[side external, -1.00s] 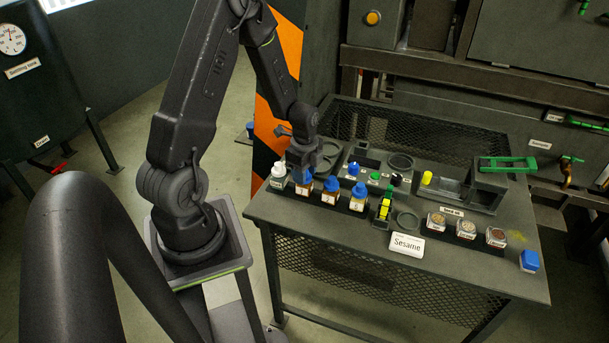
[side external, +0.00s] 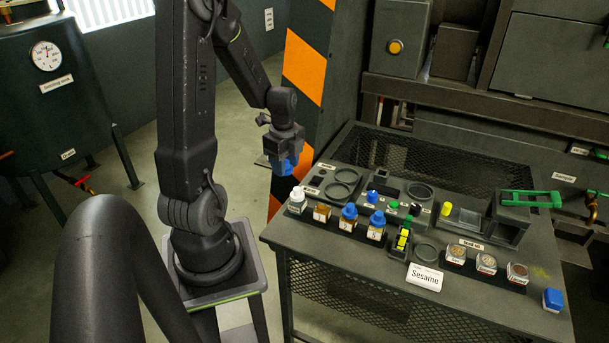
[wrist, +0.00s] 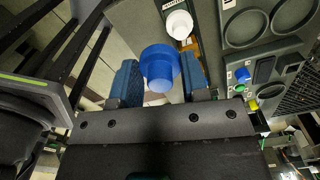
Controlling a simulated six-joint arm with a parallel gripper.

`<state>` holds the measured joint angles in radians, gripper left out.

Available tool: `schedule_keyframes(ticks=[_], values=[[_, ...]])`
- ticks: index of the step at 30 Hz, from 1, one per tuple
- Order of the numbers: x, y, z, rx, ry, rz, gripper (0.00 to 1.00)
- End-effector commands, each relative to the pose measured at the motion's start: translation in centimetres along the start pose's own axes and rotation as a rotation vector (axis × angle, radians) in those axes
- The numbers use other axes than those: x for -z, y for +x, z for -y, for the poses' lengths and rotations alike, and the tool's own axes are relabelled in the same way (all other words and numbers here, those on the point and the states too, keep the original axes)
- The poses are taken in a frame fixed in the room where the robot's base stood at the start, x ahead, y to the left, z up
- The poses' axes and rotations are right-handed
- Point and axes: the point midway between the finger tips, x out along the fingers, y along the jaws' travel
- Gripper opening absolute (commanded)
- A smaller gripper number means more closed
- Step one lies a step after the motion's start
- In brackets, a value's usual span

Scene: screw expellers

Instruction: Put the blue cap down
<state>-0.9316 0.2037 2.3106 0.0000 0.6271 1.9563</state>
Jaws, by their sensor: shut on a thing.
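My gripper (side external: 284,158) is shut on the blue cap (side external: 282,167) and holds it in the air, at the left of the table's left edge in the side view. In the wrist view the cap (wrist: 160,68) sits between the two blue finger pads of my gripper (wrist: 160,80). An amber bottle with an open top (side external: 322,212) stands in the front row. Two amber bottles beside it, the nearer one (side external: 349,217) and the farther one (side external: 376,226), wear blue caps.
A white-capped bottle (side external: 297,201) stands at the row's left end. Round recesses (side external: 343,176) lie behind the row. A Sesame sign (side external: 424,277), seed jars (side external: 486,264) and a blue-topped jar (side external: 553,300) are on the table's right part (side external: 500,300).

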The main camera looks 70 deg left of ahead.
Motion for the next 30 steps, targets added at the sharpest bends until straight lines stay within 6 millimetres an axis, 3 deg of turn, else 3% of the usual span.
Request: schedule_keyframes(ticks=[7,13,21,30], values=[[-1.3,-0.9,-0.7,0.0,-0.003,0.0,0.2],[0.6,-0.6,0.5,-0.001,-0.073,-0.001,0.2],[7.6,0.7,3.3,-0.002,-0.342,0.0,0.2],[17.0,2.4,4.3,-0.002,-0.671,0.0,0.2]])
